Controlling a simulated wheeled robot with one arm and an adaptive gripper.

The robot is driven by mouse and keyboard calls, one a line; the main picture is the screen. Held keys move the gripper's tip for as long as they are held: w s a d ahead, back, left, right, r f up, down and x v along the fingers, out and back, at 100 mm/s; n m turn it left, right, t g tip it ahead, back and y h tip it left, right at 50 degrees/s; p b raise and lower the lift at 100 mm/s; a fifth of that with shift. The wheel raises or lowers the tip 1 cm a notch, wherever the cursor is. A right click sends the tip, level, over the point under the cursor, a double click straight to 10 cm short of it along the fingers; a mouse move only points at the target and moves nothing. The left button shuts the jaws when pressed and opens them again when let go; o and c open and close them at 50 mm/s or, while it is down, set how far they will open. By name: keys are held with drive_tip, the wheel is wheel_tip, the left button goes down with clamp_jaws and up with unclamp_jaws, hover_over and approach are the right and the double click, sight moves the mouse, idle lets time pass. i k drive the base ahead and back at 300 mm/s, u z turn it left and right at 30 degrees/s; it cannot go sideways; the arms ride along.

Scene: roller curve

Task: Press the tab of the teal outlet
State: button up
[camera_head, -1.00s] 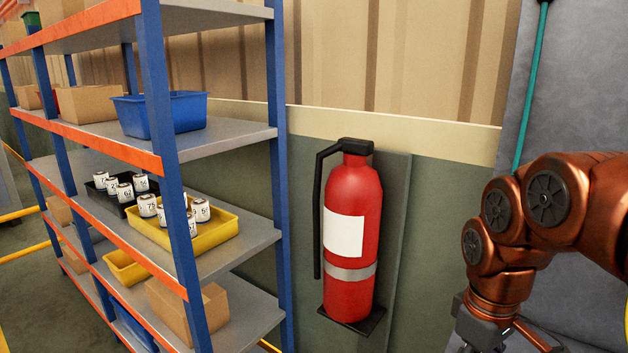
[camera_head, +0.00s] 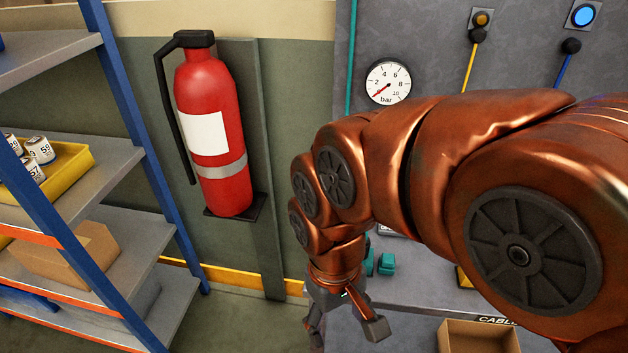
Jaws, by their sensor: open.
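A teal fitting (camera_head: 385,263) shows low behind my arm, at the back of a grey bench; most of it is hidden, and I cannot tell whether it is the teal outlet or where a tab is. A teal line (camera_head: 352,60) runs down the grey panel and passes behind my arm. My gripper (camera_head: 316,330) hangs below the copper wrist at the bottom middle, pointing down, open, with nothing seen in it. It is left of and nearer than the teal fitting, apart from it in the picture.
A pressure gauge (camera_head: 388,82), a yellow line (camera_head: 469,68) and a blue line (camera_head: 563,70) are on the panel. A cardboard box (camera_head: 478,338) stands at the bottom right. A red fire extinguisher (camera_head: 212,130) and a shelf rack (camera_head: 150,170) are at the left.

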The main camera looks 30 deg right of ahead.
sight(387, 260)
drive_tip(key=z, duration=1.1)
